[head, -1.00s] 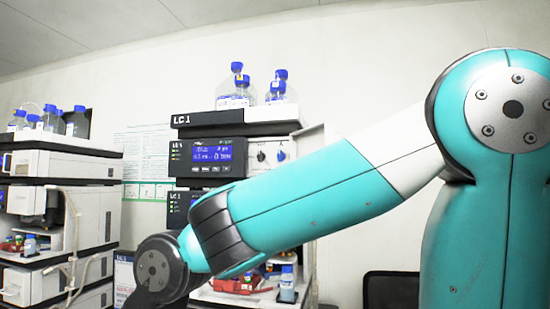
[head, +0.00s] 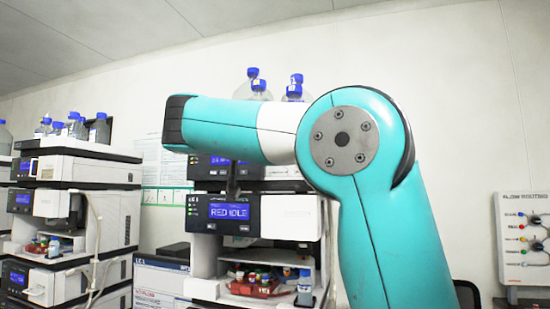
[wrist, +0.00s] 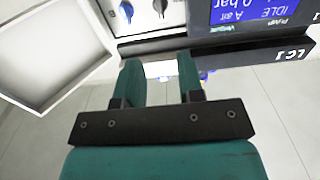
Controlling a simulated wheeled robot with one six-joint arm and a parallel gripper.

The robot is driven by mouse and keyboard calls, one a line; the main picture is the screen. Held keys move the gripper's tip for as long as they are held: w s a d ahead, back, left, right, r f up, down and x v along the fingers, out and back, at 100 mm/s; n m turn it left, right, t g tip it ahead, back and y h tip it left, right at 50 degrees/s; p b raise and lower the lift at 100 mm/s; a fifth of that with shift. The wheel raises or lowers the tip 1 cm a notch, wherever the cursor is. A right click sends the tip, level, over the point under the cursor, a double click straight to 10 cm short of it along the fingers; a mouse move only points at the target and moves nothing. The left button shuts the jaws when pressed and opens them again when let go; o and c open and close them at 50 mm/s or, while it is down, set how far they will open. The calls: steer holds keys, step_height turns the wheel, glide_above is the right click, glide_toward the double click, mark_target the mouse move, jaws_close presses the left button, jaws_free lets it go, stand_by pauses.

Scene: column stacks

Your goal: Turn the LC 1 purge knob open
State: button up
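The LC 1 stack shows in the head view, partly behind my arm, with its upper display (head: 225,160) half covered. In the wrist view, which is upside down, the LC 1 label (wrist: 293,53) and the pump display (wrist: 250,10) show at the top right. A blue knob (wrist: 126,11) and a dark knob (wrist: 160,6) sit on a white panel at the top edge; no readable label tells which is the purge knob. My gripper (wrist: 158,70) has its two teal fingers apart with nothing between them, short of the knobs.
A white open door or frame (wrist: 50,50) stands out beside the knobs in the wrist view. Blue-capped bottles (head: 294,88) stand on top of the stack.

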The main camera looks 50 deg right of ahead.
steer(key=p+x, duration=0.4)
steer(key=x, duration=0.8)
steer(key=shift+w+d+r, duration=0.15)
steer(key=shift+d+r, duration=0.05)
steer(key=shift+w+d+f+p, duration=0.15)
steer(key=shift+w+d+p, duration=0.1)
steer(key=shift+d+p, duration=0.25)
steer(key=shift+d, duration=0.1)
jaws_close()
